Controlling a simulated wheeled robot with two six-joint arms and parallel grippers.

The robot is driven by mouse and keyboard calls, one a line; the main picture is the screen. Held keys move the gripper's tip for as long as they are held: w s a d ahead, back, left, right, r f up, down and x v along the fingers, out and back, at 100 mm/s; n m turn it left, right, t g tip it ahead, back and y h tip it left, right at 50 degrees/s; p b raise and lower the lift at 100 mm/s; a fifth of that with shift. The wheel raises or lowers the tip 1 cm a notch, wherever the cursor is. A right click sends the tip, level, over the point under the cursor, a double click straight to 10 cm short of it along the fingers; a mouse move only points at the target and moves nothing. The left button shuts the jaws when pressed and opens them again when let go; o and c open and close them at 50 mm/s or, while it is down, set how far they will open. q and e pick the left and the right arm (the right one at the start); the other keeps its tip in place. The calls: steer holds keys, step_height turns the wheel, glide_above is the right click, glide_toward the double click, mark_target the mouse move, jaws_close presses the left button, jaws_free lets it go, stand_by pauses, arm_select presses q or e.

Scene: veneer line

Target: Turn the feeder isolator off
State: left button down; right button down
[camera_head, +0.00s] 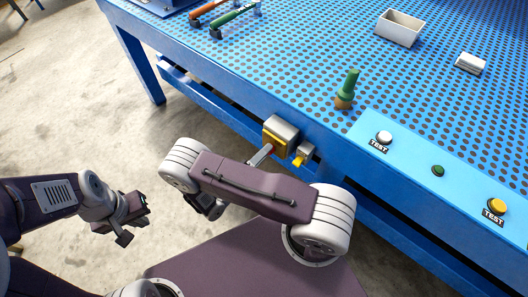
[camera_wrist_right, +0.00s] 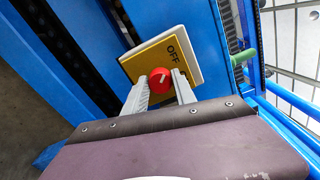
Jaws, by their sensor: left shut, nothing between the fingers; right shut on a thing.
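The feeder isolator (camera_head: 283,130) is a grey box with a yellow plate on the front side of the blue bench. In the right wrist view its yellow plate (camera_wrist_right: 146,59) reads OFF towards the upper right. The round red knob (camera_wrist_right: 160,80) has a small white mark, whose direction I cannot tell for sure. My right gripper (camera_wrist_right: 160,88) is shut on the knob, with one finger on each side of it. It also shows in the head view (camera_head: 262,154), partly hidden by my arm. My left gripper (camera_head: 134,221) is shut and empty over the floor, away from the bench.
A small grey box with a yellow part (camera_head: 302,155) sits close to the right of the isolator. Floor at left is clear.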

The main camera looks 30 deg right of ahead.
steer(key=shift+n, duration=0.3)
stand_by(0.4)
steer(key=c, duration=1)
jaws_free()
steer(key=shift+a, duration=0.15)
steer(key=v, duration=0.9)
steer(key=shift+b, duration=0.35)
